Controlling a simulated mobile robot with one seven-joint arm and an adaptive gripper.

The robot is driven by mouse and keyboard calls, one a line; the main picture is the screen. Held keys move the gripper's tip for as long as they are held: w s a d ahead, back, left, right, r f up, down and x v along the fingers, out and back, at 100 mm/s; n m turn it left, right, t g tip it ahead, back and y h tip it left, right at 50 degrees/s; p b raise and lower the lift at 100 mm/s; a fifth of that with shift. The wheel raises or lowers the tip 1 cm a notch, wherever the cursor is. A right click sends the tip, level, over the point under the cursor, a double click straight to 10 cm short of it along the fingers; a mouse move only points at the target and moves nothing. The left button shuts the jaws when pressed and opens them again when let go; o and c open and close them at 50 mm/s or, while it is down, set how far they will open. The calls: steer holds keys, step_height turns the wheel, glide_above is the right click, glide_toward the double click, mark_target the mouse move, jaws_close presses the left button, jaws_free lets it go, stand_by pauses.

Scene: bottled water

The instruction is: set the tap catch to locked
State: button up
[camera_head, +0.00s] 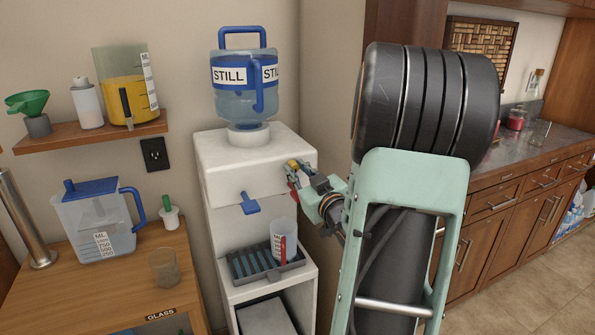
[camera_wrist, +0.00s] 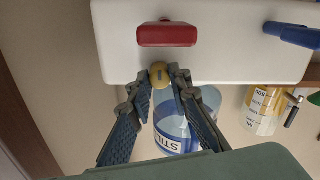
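The white water dispenser (camera_head: 240,165) carries a blue STILL bottle (camera_head: 230,100). A small round yellow knob, seemingly the tap catch (camera_wrist: 160,75), sits by the red tap lever (camera_wrist: 167,34) on the dispenser's front. The knob also shows in the head view (camera_head: 292,165). My gripper (camera_wrist: 161,77) has one fingertip close against each side of the knob and looks shut on it. The wrist view is upside down. The red lever is partly hidden by my gripper in the head view. I cannot read any lock marking on the knob.
A blue tap lever (camera_head: 250,203) stands left of the red one. A measuring cup (camera_head: 284,240) stands on the drip tray (camera_head: 243,275) below the taps. A wooden cabinet (camera_head: 130,285) with a blue-lidded pitcher (camera_head: 98,220) and a glass (camera_head: 164,267) stands at left.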

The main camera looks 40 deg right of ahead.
jaws_close()
steer(key=d, duration=0.1)
steer(key=s+d, duration=0.1)
steer(key=d, duration=0.1)
steer(key=shift+d+b, duration=0.2)
steer(key=shift+b, duration=0.1)
steer(key=o, duration=0.9)
jaws_free()
steer(key=shift+d, duration=0.1)
steer(key=v, duration=1.2)
